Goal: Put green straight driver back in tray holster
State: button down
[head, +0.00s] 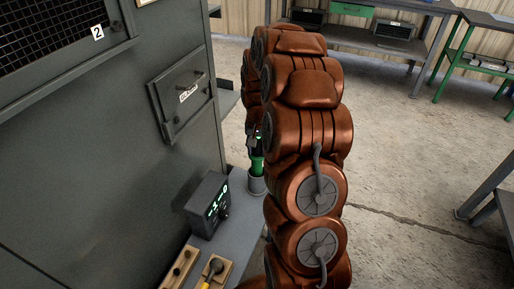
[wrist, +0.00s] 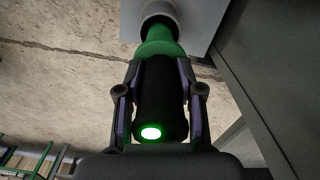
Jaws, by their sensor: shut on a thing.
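The green straight driver (wrist: 160,95) has a black grip, a green collar and a glowing green end light. It fills the middle of the wrist view. My gripper (wrist: 160,92) is shut around its black grip, one finger on each side. The far end of the driver is in the mouth of a grey round holster (wrist: 160,10) at the tray edge; how deep it sits is hidden. In the head view the driver (head: 257,163) stands roughly upright in the holster (head: 257,185), partly hidden by my copper-coloured arm. My gripper is mostly hidden there.
A grey tray shelf (head: 232,238) runs along the grey enclosure (head: 90,150) at left. On it are a small box with a green display (head: 208,205) and wooden blocks, one with a yellow-handled tool (head: 212,270).

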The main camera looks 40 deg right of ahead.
jog(key=c, duration=0.7)
grip_release()
jog(key=shift+o, duration=0.2)
notch_tip(320, 180, up, 12)
jog(key=shift+r, duration=0.1)
jog(key=s+a+r+n, duration=0.25)
jog(key=s+a, duration=0.35)
jog(key=a, duration=0.4)
jog(key=s+a+f+n+g, duration=0.1)
jog(key=s+a+n, duration=0.1)
jog(key=s+a, duration=0.5)
jog(key=s+a+n+g, duration=0.1)
jog(key=s+a+n, duration=0.15)
jog(key=s, duration=0.85)
jog(key=s+a+f+n+g, duration=0.1)
jog(key=s+a+n, duration=0.1)
jog(key=s+a, duration=0.5)
notch_tip(320, 180, up, 15)
jog(key=d+t+p, duration=0.1)
jog(key=d+p, duration=0.1)
jog(key=p, duration=1.2)
jog(key=shift+s, duration=0.25)
